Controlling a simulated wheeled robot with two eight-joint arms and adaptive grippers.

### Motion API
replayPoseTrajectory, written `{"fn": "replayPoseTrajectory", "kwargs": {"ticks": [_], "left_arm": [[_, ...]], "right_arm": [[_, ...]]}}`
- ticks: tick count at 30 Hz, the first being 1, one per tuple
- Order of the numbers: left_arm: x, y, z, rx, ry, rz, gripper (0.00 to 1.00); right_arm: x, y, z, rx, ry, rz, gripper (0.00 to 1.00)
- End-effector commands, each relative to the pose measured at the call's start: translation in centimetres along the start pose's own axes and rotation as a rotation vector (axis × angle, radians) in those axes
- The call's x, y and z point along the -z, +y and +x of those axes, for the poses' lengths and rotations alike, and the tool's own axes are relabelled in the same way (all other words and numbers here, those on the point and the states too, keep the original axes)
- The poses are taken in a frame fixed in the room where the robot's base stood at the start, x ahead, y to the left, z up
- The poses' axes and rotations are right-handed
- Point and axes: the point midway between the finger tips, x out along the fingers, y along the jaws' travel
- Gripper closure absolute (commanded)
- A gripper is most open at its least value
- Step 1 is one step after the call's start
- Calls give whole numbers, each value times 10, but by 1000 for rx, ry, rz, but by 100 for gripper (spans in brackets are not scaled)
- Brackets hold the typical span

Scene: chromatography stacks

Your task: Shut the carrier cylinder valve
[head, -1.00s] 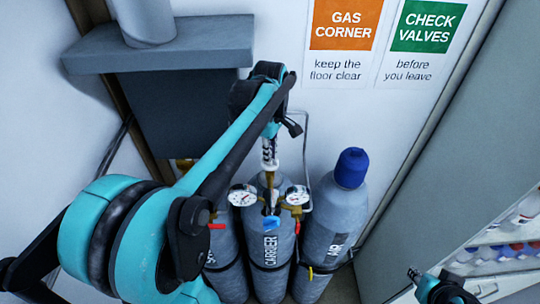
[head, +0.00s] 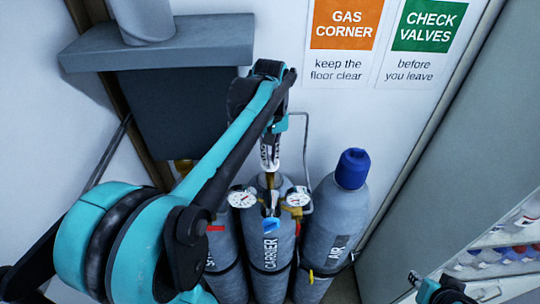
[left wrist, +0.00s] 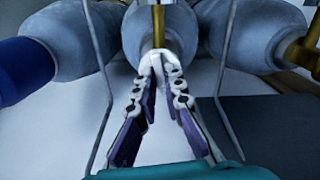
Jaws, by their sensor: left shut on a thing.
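The grey carrier cylinder (head: 268,282) stands upright in the middle of a row of cylinders, with CARRIER lettered on its front. Its brass valve (left wrist: 159,25) rises from the top. My left gripper (head: 270,168) reaches down onto the valve from above. In the left wrist view its fingertips (left wrist: 160,58) are closed together at the end of the brass stem. The gripped valve part is mostly hidden by the fingers. A blue lever or tag (head: 270,225) shows at the cylinder's front. My right gripper (head: 413,278) is at the lower right, small and partly cut off.
Pressure gauges (head: 242,197) and (head: 297,196) flank the carrier valve. An AIR cylinder (head: 335,220) with a blue cap (head: 352,168) stands right, and another cylinder (head: 226,270) left. A bent grey pipe (head: 306,145) runs behind. A shelf (head: 505,262) with bottles is at right.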

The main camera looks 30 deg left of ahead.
Motion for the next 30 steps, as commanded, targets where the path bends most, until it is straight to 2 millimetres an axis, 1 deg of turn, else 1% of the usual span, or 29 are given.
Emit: {"fn": "replayPoseTrajectory", "kwargs": {"ticks": [6, 12, 28, 29, 30], "left_arm": [[1, 0, -1, 0, 2, 115, 100], [1, 0, -1, 0, 3, 172, 100], [1, 0, -2, 0, 3, 191, 100], [1, 0, -2, 0, 3, 191, 83], [1, 0, -1, 0, 3, 191, 72]], "right_arm": [[-1, 0, 1, 0, 0, 0, 69], [-1, 0, 1, 0, 0, 0, 69], [-1, 0, 1, 0, 0, 0, 69], [-1, 0, 1, 0, 0, 0, 69], [-1, 0, 1, 0, 0, 0, 69]]}}
